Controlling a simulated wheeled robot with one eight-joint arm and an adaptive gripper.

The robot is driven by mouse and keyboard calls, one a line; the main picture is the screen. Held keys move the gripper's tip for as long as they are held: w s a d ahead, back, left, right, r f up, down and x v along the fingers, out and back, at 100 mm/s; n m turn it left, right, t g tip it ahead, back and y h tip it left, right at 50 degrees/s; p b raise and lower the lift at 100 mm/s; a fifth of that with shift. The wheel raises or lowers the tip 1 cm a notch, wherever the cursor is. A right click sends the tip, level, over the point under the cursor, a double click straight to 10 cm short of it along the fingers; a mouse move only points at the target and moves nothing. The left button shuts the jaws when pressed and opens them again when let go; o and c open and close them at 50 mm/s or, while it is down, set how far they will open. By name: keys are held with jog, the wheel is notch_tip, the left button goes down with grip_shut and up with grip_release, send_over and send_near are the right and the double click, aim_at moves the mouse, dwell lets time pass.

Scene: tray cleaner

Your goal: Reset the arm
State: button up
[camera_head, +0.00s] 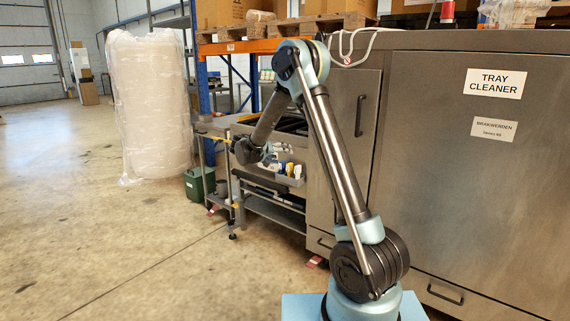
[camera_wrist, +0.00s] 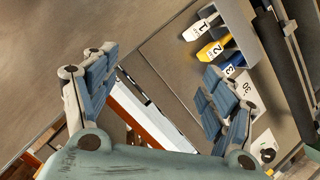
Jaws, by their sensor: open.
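My arm (camera_head: 337,150) rises from its teal base in the head view, bends at a high elbow and reaches down toward the side of the metal cabinet. My gripper (camera_wrist: 162,65) shows in the wrist view with its two blue-padded fingers spread wide and nothing between them. In the head view the gripper end is small and hard to make out, in front of the workbench shelf.
The tray cleaner cabinet (camera_head: 470,170) fills the right side. A grey holder with handles numbered 1, 2 (camera_wrist: 212,52) and 3 is close to the right finger. A green bin (camera_head: 198,187) and a wrapped pallet (camera_head: 152,105) stand left. The floor (camera_head: 100,250) at front left is clear.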

jog(key=s+d+r+g+y, duration=0.1)
jog(key=s+d+r+g, duration=0.15)
jog(key=s+d, duration=0.4)
jog(key=s+d+r+g+y, duration=0.1)
jog(key=s+d+r, duration=0.2)
jog(key=s+d, duration=0.3)
jog(key=s+d+g+y, duration=0.1)
jog(key=s+d, duration=0.3)
jog(key=s, duration=0.3)
jog(key=s+d+g+y, duration=0.1)
jog(key=s+d, duration=0.4)
jog(key=s, duration=0.2)
jog(key=s+f+y, duration=0.3)
jog(key=s+f, duration=0.2)
jog(key=s, duration=0.9)
jog(key=s+f+n+g+y, duration=0.1)
jog(key=s+f+y, duration=0.2)
jog(key=s, duration=1.1)
notch_tip(320, 180, down, 3)
jog(key=shift+a+f, duration=0.15)
jog(key=shift+a, duration=0.1)
